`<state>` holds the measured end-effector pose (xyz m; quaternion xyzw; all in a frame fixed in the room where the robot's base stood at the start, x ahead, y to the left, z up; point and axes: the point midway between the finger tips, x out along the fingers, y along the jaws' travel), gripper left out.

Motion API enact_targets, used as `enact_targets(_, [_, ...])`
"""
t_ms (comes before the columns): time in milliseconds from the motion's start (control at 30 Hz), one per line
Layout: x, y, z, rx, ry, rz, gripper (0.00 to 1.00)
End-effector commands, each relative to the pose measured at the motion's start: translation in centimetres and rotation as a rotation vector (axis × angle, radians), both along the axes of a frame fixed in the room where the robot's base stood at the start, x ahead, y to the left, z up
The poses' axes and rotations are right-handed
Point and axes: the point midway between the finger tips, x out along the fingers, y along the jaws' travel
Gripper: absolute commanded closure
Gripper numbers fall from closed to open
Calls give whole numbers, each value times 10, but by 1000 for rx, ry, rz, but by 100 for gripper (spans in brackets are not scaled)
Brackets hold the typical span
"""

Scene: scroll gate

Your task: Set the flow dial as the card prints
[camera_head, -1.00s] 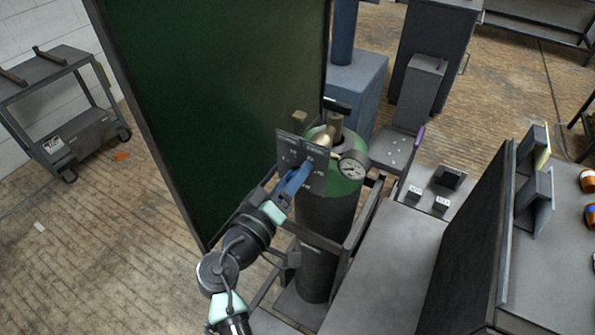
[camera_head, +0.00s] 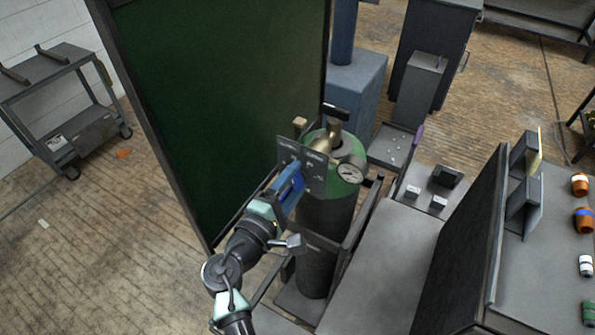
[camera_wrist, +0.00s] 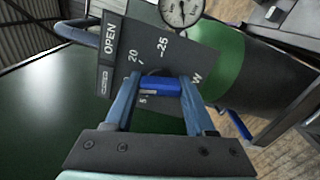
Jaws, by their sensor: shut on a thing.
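The flow dial's dark grey plate (camera_head: 314,162) stands in front of the green-topped cylinder (camera_head: 345,185). In the wrist view the plate (camera_wrist: 187,55) shows printed marks, among them 20 and 25, partly covered by my fingers. The dial's blue knob (camera_wrist: 160,87) sits between my two blue fingers. My gripper (camera_wrist: 161,80) is shut on this knob, which looks turned by an amount I cannot read. In the head view my gripper (camera_head: 296,178) reaches the plate from the lower left and hides the knob. I cannot make out a readable card.
A round gauge (camera_head: 349,173) is on the cylinder, right of the plate. An OPEN sign (camera_wrist: 109,50) is beside the plate. A large green panel (camera_head: 215,110) stands close behind my arm. A grey bench (camera_head: 375,265) lies right of the cylinder.

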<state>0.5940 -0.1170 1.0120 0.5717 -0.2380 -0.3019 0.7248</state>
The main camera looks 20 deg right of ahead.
Motion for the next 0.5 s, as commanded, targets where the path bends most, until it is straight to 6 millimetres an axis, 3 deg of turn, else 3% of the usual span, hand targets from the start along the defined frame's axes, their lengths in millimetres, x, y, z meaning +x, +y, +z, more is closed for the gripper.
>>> enact_targets(500, [0, 1, -1, -137, 140, 2, 100])
